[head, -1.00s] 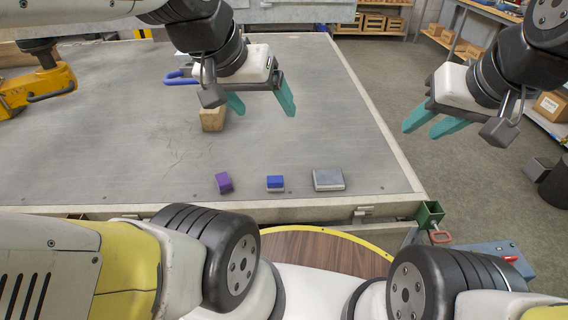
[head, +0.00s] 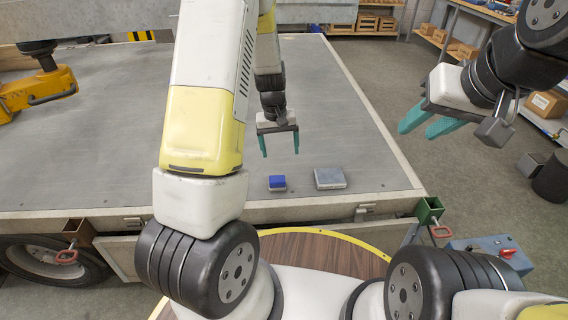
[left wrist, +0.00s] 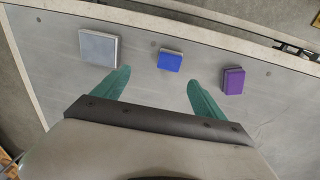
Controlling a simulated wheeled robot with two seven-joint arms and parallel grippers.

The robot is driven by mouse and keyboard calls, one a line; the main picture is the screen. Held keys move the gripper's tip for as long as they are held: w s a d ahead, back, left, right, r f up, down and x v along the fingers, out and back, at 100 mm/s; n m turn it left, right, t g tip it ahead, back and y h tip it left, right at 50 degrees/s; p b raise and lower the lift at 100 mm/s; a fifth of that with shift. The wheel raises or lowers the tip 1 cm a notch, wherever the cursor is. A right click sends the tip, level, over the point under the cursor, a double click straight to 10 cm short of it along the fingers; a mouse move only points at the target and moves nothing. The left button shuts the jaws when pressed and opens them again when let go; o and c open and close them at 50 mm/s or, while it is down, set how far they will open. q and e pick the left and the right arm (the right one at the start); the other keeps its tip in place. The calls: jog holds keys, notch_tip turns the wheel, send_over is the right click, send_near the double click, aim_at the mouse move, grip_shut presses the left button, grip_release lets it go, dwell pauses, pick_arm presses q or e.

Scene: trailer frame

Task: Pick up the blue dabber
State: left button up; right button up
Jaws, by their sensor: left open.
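The blue dabber (head: 277,182) is a small block with a blue top and a pale base. It lies on the grey trailer bed (head: 335,130) near the front edge. In the left wrist view the blue dabber (left wrist: 170,60) shows ahead of and between my open fingers. My left gripper (head: 280,150) is open and empty, just behind the dabber in the head view and apart from it. My right gripper (head: 416,128) hangs to the right, past the bed's right edge, with its teal fingers apart and nothing between them.
A grey block (head: 330,178) lies right of the dabber. A purple block (left wrist: 233,81) lies on its other side, hidden in the head view behind my left arm. The bed's front edge is close to the blocks.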

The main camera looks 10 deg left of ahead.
pick_arm(q)
send_over(277, 178)
jog(key=shift+g+y, duration=0.4)
jog(key=f, duration=0.8)
jog(key=shift+s, duration=0.25)
jog(key=f, duration=0.7)
jog(key=shift+w+f, duration=0.2)
jog(key=shift+f, duration=0.1)
jog(key=c, duration=1.5)
jog(key=shift+r, duration=0.1)
jog(key=shift+r, duration=0.5)
jog(key=r, duration=0.1)
jog(key=s+r, duration=0.1)
jog(key=shift+s+d+r, duration=0.1)
jog(key=shift+d+r, duration=0.15)
jog(key=shift+r, duration=0.05)
jog(key=s+d, duration=0.1)
jog(key=s, duration=0.3)
jog(key=s+d+r, duration=0.1)
jog(key=s+d, duration=0.1)
jog(key=s, duration=0.3)
jog(key=s+d, duration=0.1)
jog(key=s, duration=0.4)
jog(key=shift+d+r, duration=0.15)
jog(key=shift+d, duration=0.25)
